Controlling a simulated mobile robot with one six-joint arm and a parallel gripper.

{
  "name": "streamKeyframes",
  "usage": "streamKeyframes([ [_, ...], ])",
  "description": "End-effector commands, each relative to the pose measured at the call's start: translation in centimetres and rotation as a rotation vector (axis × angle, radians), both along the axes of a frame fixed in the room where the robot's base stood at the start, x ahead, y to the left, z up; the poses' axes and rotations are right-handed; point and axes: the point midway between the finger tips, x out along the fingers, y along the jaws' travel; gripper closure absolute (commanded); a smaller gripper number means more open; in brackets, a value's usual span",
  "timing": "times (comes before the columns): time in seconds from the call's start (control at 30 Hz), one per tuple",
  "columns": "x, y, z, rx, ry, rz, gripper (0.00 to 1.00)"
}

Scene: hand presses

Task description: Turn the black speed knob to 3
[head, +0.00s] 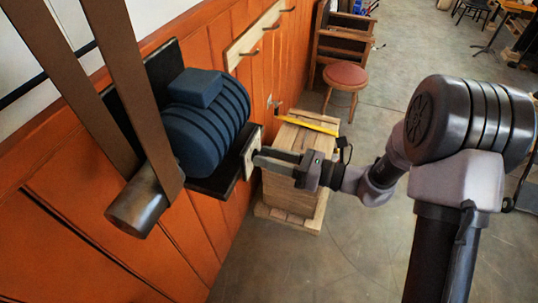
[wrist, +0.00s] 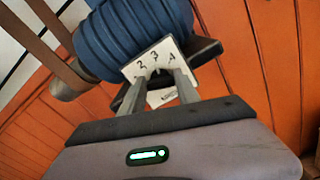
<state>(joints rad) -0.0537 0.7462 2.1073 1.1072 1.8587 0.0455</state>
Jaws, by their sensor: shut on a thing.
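A pale dial plate (wrist: 150,60) is fixed at the end of the blue motor's black mount. In the wrist view it shows the figures 2, 3 and what looks like a 4; the plate also shows edge-on in the head view (head: 250,150). My gripper (wrist: 157,72) is at the plate, its two grey fingers shut on the black speed knob, which is mostly hidden between the fingertips. I cannot make out the knob's pointer or which figure it faces. In the head view my gripper (head: 258,156) reaches the plate from the right.
The blue ribbed motor (head: 203,118) and brown belts (head: 128,80) are close to the left of my gripper, against the orange wall (head: 85,200). A wooden crate (head: 285,190) stands below my gripper, and a red stool (head: 345,77) stands behind. The floor at right is mostly open.

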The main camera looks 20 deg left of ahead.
Motion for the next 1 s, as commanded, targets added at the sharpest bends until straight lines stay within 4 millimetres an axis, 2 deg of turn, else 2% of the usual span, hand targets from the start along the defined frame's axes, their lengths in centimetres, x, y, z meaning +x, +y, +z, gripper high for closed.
streamKeyframes([
  [0.23, 0.0, 0.0, 0.0, 0.000, 0.000, 0.000, 1.00],
  [0.27, 0.0, 0.0, 0.0, 0.000, 0.000, 0.000, 0.58],
  [0.37, 0.0, 0.0, 0.0, 0.000, 0.000, 0.000, 0.40],
  [0.83, 0.0, -0.2, 0.0, 0.000, -0.001, -0.001, 0.40],
  [0.93, 0.0, -1.4, 0.0, -0.001, -0.001, -0.004, 0.40],
  [1.0, -0.1, -3.0, 0.0, -0.001, -0.001, -0.005, 0.40],
])
